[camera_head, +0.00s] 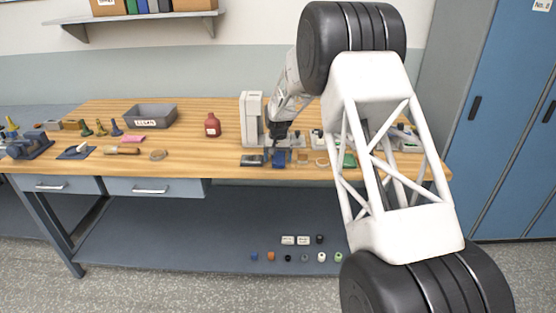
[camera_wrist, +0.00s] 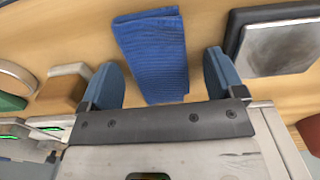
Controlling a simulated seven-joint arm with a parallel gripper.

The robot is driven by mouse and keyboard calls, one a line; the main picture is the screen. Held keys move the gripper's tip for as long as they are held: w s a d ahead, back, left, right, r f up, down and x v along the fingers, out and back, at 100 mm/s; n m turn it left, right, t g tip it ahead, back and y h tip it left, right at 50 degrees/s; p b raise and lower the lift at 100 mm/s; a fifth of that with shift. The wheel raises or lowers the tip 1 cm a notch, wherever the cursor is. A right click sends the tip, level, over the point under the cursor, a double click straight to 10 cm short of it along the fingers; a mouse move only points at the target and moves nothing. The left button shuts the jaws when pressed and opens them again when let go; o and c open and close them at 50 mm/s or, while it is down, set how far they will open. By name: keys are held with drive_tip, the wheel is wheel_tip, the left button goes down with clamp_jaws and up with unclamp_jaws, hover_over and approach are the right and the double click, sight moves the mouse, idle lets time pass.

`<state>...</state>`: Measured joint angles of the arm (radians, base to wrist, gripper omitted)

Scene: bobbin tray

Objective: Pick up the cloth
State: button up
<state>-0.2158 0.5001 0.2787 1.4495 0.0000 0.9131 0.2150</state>
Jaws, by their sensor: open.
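The cloth (camera_wrist: 153,52) is blue, ribbed and folded. In the wrist view it lies flat on the wooden table, with its near end between the two fingers in the picture. In the head view it shows as a small blue patch (camera_head: 278,163) near the table's front edge. My gripper (camera_wrist: 164,80) is open, with one blue-grey finger on each side of the cloth. I see a gap between each finger and the cloth. In the head view my gripper (camera_head: 278,140) is small and dark, just behind the cloth. I cannot tell its exact height above the table.
A dark block with a grey top (camera_wrist: 283,46) lies close right of the cloth in the wrist view. A brown block (camera_wrist: 62,93) stands close left. A white machine (camera_head: 251,118) stands behind. A red bottle (camera_head: 212,125) and a grey bin (camera_head: 151,115) stand further left.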

sight(278, 156)
idle(0.3)
drive_tip(key=c, duration=1.1)
drive_tip(key=shift+o, duration=0.2)
drive_tip(key=shift+r, duration=0.1)
drive_tip(key=shift+r, duration=0.35)
wheel_tip(278, 156, up, 3)
drive_tip(key=shift+f, duration=0.1)
drive_tip(key=s+d+r, duration=0.1)
drive_tip(key=s+d, duration=0.2)
drive_tip(key=s, duration=1.2)
drive_tip(key=shift+s+d+r, duration=0.15)
drive_tip(key=shift+s, duration=0.2)
